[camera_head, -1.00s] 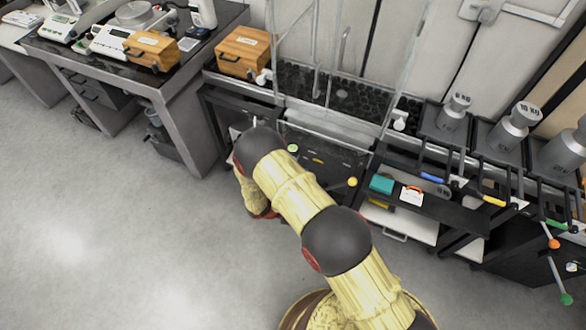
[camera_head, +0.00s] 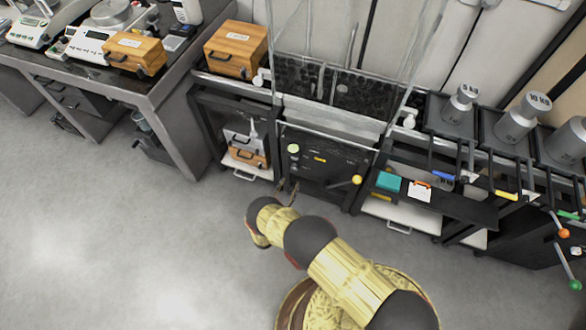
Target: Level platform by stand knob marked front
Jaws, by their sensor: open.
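The black balance stand (camera_head: 320,172) is in the middle of the head view, with a glass-walled platform (camera_head: 335,122) on top. Its front panel carries a pale green knob (camera_head: 293,148) at upper left and a yellow knob (camera_head: 357,180) on a short arm at lower right. Small yellow labels sit on the panel, but I cannot read any as front. My gripper (camera_head: 289,187) is small in view, low before the panel's lower left. It is open and empty, apart from both knobs. Whether the platform is level cannot be told.
Grey weights (camera_head: 459,105) stand on trays at the right, above black shelves with coloured handles. Orange (camera_head: 564,234) and green (camera_head: 575,285) knobs stick out at far right. A wooden box (camera_head: 236,50) sits left of the stand. The floor (camera_head: 120,240) at left is clear.

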